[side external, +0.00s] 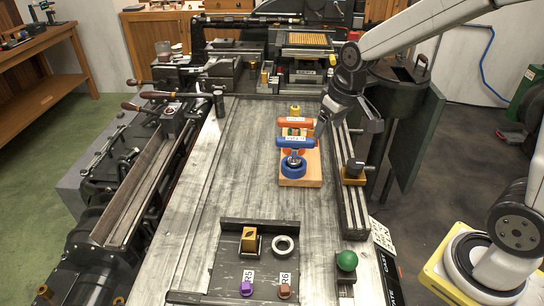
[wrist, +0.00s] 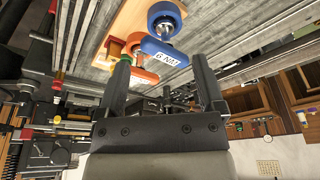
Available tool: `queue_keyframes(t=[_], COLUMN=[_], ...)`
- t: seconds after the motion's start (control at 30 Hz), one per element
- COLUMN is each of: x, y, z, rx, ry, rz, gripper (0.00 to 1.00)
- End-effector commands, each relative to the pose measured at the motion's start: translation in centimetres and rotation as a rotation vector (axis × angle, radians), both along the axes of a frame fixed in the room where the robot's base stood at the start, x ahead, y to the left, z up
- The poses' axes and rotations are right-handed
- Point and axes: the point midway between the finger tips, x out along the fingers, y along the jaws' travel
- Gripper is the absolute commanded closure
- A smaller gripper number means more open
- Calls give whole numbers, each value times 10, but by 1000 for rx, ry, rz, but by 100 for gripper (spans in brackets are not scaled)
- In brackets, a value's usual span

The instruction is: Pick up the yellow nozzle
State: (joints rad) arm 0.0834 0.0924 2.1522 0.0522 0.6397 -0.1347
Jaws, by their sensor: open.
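A small yellow piece (side external: 295,111), which looks like the yellow nozzle, stands at the far end of the wooden block (side external: 300,180), just behind an orange-handled tool (side external: 295,123). My gripper (side external: 318,128) is just right of the tools, low and tilted. In the wrist view my gripper (wrist: 165,80) is open, its two dark fingers apart with nothing held between them. A blue-handled tool (side external: 296,143) shows in the wrist view (wrist: 165,52) beyond the fingertips. I cannot pick out the nozzle for certain in the wrist view.
A dark tray (side external: 228,262) at the front holds a gold block (side external: 249,240), a ring (side external: 283,246), a purple piece (side external: 246,288) and a brown piece (side external: 284,290). A green ball (side external: 347,261) is to its right. The table's left half is clear. A rail (side external: 350,205) borders the right.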

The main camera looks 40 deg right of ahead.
Motion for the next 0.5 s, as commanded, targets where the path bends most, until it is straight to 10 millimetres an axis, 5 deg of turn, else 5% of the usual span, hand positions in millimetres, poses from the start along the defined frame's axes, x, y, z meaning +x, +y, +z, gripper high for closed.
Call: queue_keyframes(t=[0.5], x=[131], y=[-65], z=[6], rx=[7], ry=[-47], rz=[28], gripper=[13])
